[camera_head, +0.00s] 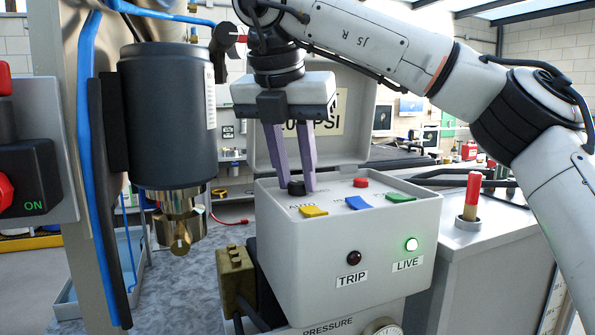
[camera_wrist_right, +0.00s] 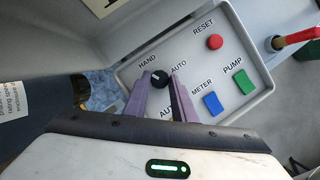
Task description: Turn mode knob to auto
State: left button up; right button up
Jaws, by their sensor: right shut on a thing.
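The black mode knob (camera_head: 296,187) sits at the left of the sloped top panel of a pale control box (camera_head: 315,250). In the wrist view the knob (camera_wrist_right: 159,79) lies just below the labels HAND and AUTO. A small pale mark shows on it, but I cannot tell for sure which label it points to. My right gripper (camera_head: 303,190) reaches down from above and is shut on the knob; its two purple fingers (camera_wrist_right: 161,88) stand on either side of it. My left gripper is not in view.
A red button (camera_head: 361,182) and yellow (camera_head: 313,211), blue (camera_head: 358,202) and green (camera_head: 400,197) switches share the panel. The LIVE lamp (camera_head: 411,244) glows green; the TRIP lamp (camera_head: 354,258) is dark. The raised lid (camera_head: 265,140) stands behind. A black cylinder (camera_head: 165,115) hangs at left.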

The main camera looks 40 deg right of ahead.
jog(key=shift+m+g, duration=0.3)
jog(key=shift+m, duration=0.8)
jog(key=shift+w, duration=0.1)
jog(key=o, duration=1.1)
jog(key=shift+c, duration=0.2)
jog(key=v, duration=1)
jog(key=shift+a, duration=0.25)
jog(key=shift+r, duration=0.1)
